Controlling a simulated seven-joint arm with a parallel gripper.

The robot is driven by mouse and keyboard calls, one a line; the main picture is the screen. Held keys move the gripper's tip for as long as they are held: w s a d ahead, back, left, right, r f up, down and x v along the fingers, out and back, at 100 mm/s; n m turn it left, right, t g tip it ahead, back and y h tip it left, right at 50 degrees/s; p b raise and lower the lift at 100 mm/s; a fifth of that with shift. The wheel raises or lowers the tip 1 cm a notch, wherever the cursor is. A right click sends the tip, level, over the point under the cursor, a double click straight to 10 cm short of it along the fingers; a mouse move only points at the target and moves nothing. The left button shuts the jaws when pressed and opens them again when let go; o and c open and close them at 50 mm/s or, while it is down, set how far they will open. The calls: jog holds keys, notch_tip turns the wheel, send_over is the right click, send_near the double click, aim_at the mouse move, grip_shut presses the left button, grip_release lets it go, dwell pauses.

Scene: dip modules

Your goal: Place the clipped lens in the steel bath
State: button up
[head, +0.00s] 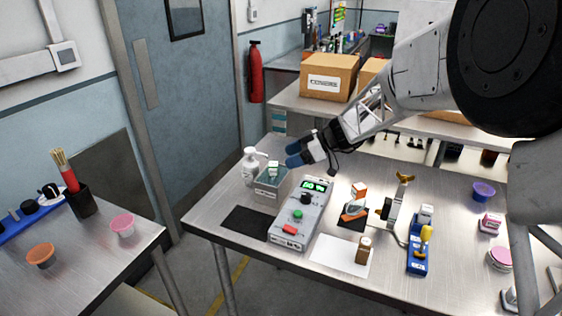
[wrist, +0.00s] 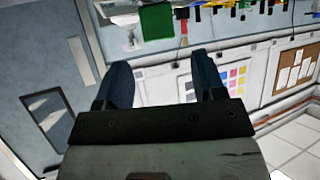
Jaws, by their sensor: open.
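The steel bath (head: 268,190) is a small open box with teal liquid, near the back left of the steel table. A small white clip-like piece (head: 273,167) stands up in it; the lens itself is too small to make out. My gripper (head: 293,156) is in the air above and right of the bath in the head view, blue fingers pointing left. In the wrist view my gripper (wrist: 166,88) has its two fingers well apart with nothing between them. The clip piece is not in contact with the fingers.
A white pump bottle (head: 250,165) stands just left of the bath. A grey control box (head: 300,215) with a green display is to its right. A black mat (head: 247,222) lies bare in front. A brown bottle (head: 364,249) stands on white paper (head: 335,256).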

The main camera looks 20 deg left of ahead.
jog(key=v, duration=0.5)
jog(key=shift+d, duration=0.1)
dwell(0.8)
jog(key=s+d+r+m+t+h, duration=0.25)
jog(key=s+d+r+m, duration=0.2)
jog(key=s+d, duration=0.5)
jog(key=s+d+r+m+t+h, duration=0.1)
jog(key=s+d+r+m+h, duration=0.35)
jog(key=d, duration=0.85)
jog(key=s+d+f+m+t+h, duration=0.2)
jog(key=s+d+m, duration=0.4)
jog(key=s+d, duration=0.4)
jog(key=s+d+f+m+t+h, duration=0.1)
jog(key=s+d+f+m+h, duration=0.1)
jog(key=s+d+m, duration=0.5)
jog(key=s+d, duration=0.3)
jog(key=s, duration=0.4)
jog(key=shift+m+t+h, duration=0.3)
jog(key=shift+t, duration=0.05)
